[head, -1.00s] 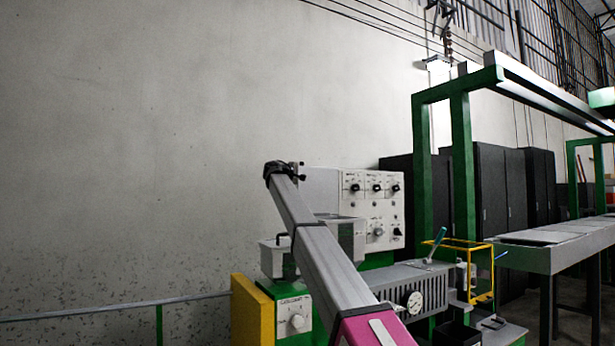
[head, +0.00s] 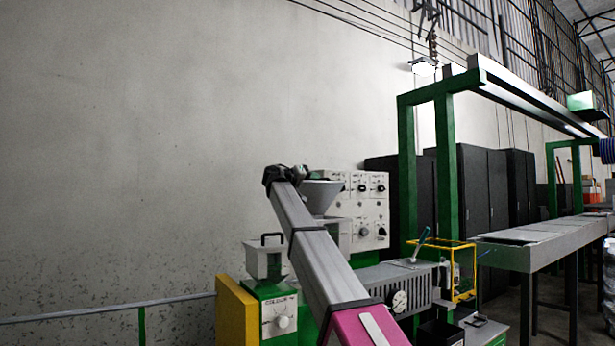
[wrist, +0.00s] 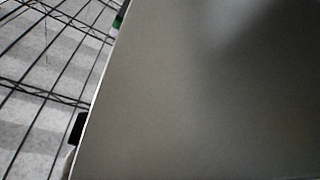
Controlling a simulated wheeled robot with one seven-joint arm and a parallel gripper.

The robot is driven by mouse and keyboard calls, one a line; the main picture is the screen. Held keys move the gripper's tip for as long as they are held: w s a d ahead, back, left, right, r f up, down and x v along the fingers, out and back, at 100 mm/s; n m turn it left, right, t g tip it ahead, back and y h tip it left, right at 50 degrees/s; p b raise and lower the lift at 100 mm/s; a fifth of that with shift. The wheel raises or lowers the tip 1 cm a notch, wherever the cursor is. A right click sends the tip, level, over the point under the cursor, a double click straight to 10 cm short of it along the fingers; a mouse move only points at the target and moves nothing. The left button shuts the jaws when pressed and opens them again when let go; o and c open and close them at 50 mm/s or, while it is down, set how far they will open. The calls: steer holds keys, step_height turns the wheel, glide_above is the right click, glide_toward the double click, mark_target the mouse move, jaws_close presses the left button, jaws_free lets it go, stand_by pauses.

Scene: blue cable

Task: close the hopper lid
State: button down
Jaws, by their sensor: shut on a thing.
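The hopper (head: 319,197) is a grey funnel beside the upper end of my arm in the head view; the arm hides its left part. My gripper (head: 284,175) is at the arm's far end, level with the funnel's rim; its fingertips are hard to make out there. In the wrist view a large flat grey plate, which I take for the hopper lid (wrist: 210,100), fills most of the picture, very close. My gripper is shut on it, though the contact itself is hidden. The lid's angle to the rim cannot be told.
A control panel (head: 366,205) with knobs stands right behind the funnel. A smaller feeder box (head: 267,262) with a black handle stands left of my arm, near a yellow panel (head: 235,312). A yellow frame (head: 462,272) and green posts stand to the right.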

mark_target(317, 185)
steer(key=s+f+m, duration=0.1)
steer(key=s+d+f+m, duration=0.1)
steer(key=shift+s+d+f, duration=0.25)
steer(key=shift+s+d, duration=0.05)
steer(key=shift+s+d+f+m, duration=0.2)
steer(key=shift+s+f+m, duration=0.1)
steer(key=shift+f+m, duration=0.2)
steer(key=shift+s+d+f+m, duration=0.2)
steer(key=shift+s+f+m, duration=0.05)
steer(key=shift+f+m, duration=0.25)
steer(key=c, duration=1.2)
jaws_free()
steer(key=shift+o, duration=0.2)
steer(key=v, duration=1.1)
steer(key=shift+d, duration=0.1)
